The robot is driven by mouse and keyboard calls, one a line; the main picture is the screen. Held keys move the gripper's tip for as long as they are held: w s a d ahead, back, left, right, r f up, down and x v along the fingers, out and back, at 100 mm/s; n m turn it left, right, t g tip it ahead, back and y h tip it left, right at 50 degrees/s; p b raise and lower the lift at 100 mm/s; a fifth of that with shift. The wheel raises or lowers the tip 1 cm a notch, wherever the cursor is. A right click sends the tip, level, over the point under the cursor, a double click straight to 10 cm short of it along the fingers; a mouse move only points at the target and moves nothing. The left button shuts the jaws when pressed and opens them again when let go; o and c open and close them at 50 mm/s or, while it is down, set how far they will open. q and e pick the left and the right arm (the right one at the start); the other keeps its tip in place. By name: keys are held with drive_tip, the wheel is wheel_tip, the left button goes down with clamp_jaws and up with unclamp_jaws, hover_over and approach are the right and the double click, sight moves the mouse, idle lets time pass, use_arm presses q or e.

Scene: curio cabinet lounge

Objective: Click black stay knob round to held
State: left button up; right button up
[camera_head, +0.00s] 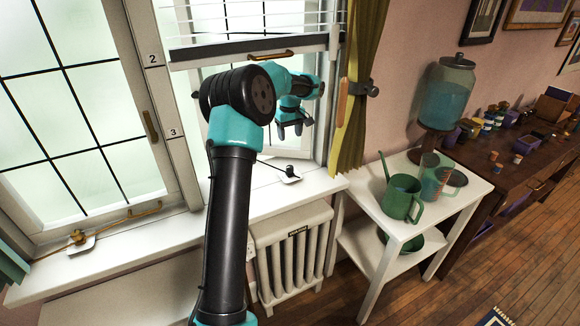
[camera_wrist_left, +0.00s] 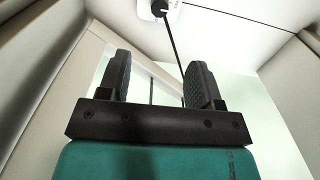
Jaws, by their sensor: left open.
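The black stay knob (camera_head: 290,170) stands on a small white plate (camera_head: 289,178) on the sill under the right window. A thin dark rod runs left from it. In the left wrist view the knob (camera_wrist_left: 160,7) is at the top edge, and the rod passes down behind the right finger. My left gripper (camera_head: 291,131) is open and empty, pointing down above the knob and apart from it. Its fingers also show in the left wrist view (camera_wrist_left: 158,72), with the knob beyond them. The knob's turned position is too small to read. My right gripper is out of view.
A brass stay (camera_head: 78,238) sits on the sill at the left window. A blind (camera_head: 235,45) hangs above my arm, and a green curtain (camera_head: 360,90) hangs right of it. A radiator (camera_head: 292,255) is below the sill. A white side table (camera_head: 440,195) holds a green watering can (camera_head: 402,198).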

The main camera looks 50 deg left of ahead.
sight(290, 167)
use_arm(q)
wheel_tip(290, 167, down, 15)
drive_tip(key=shift+r, duration=0.1)
idle(0.4)
drive_tip(key=c, duration=0.9)
